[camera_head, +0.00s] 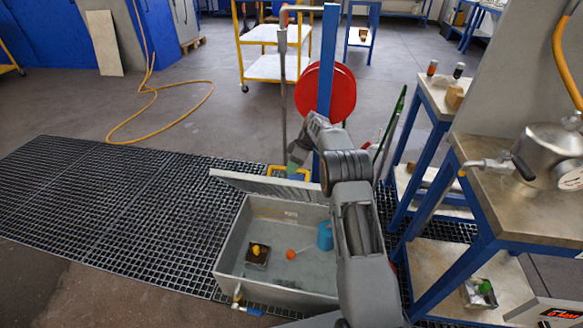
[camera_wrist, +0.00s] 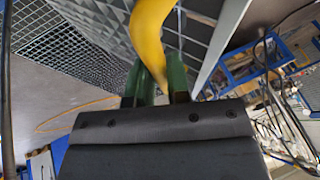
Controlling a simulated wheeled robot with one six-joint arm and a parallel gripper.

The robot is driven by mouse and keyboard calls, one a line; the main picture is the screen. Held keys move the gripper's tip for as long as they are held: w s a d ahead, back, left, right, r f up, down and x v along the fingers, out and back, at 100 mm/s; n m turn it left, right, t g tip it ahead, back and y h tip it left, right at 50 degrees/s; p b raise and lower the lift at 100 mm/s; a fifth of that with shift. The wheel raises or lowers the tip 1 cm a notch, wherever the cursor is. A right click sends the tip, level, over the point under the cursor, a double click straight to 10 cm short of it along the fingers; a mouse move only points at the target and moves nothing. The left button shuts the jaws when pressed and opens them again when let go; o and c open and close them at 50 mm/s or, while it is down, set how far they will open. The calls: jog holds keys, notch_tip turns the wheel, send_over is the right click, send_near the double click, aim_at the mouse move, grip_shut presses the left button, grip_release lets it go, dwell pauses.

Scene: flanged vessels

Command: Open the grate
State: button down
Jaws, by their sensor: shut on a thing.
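A grey open-topped basin (camera_head: 232,232) stands on the floor. The grate (camera_head: 250,185) is a pale ribbed panel, seen nearly edge-on along the basin's back edge; it is raised and tilted, with the basin's inside open to view. A yellow handle (camera_head: 275,170) shows behind the grate. My gripper (camera_head: 292,170) reaches down at this handle, partly hidden by my arm. In the wrist view the green fingers of my gripper (camera_wrist: 161,82) are shut on the yellow handle (camera_wrist: 152,25), with grate bars (camera_wrist: 196,42) beyond.
In the basin are a dark box (camera_head: 257,262) with a yellow item, an orange ball (camera_head: 291,254) and a blue cup (camera_head: 325,236). Blue-framed worktables (camera_head: 520,200) stand close on the right. A red hose reel (camera_head: 340,92) stands behind. Floor grating (camera_head: 110,200) lies clear on the left.

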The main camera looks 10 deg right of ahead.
jog(key=shift+d+f, duration=0.15)
jog(key=shift+f, duration=0.35)
jog(key=c, duration=1.3)
grip_release()
jog(key=shift+w+d+f, duration=0.1)
jog(key=shift+f, duration=0.05)
jog(key=shift+c, duration=0.2)
jog(key=shift+o, duration=1.2)
jog(key=shift+r, duration=0.2)
jog(key=shift+r, duration=0.15)
jog(key=p+v, duration=0.5)
jog(key=v, duration=0.8)
jog(key=shift+d+r+p, duration=0.15)
jog(key=shift+d+p, duration=0.1)
jog(key=shift+p, duration=0.05)
